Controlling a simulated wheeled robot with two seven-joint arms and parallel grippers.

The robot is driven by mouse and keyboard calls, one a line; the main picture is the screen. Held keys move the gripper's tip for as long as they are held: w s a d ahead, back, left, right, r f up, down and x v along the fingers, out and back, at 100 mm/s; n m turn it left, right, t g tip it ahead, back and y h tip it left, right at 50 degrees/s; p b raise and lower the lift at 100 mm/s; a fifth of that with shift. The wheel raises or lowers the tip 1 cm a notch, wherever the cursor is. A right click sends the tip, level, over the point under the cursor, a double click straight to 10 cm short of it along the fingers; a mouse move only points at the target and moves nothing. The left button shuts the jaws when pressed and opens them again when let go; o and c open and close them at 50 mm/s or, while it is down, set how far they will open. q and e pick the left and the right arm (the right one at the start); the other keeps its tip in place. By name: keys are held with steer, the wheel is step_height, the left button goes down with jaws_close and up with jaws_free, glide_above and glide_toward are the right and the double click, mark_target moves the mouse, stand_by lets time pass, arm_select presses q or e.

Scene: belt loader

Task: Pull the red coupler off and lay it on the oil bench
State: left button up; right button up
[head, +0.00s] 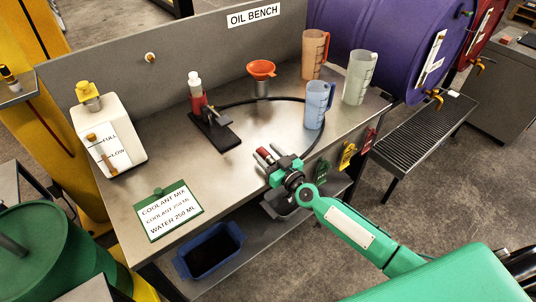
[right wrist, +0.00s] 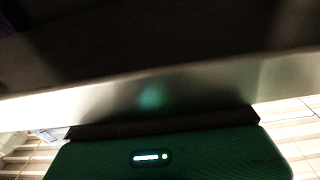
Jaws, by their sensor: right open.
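A red upright piece (head: 197,105) with a white top stands on a black base plate on the oil bench (head: 235,165). A black hose (head: 250,101) curves from near it around to the bench's front right. My right gripper (head: 271,157) is open over the bench's front edge, well apart from that stand. A small red and silver piece (head: 263,154) shows at its fingertips; I cannot tell whether it is the coupler or part of the gripper. The right wrist view shows the gripper's green housing (right wrist: 210,158) under a dark, blurred surface; no fingertips are clear. My left gripper is not in view.
An orange funnel (head: 261,69), an orange jug (head: 314,54), a clear jug (head: 359,77) and a blue jug (head: 318,104) stand behind. A white jug (head: 108,135) and a coolant sign (head: 168,210) are on the left. The bench middle is clear.

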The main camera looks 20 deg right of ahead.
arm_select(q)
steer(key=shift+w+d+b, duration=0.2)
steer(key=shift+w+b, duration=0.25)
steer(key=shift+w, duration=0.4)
arm_select(e)
steer(key=v, duration=1.3)
steer(key=shift+s, duration=0.35)
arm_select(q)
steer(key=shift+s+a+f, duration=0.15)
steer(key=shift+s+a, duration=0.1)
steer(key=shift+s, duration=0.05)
arm_select(e)
steer(key=shift+d, duration=0.1)
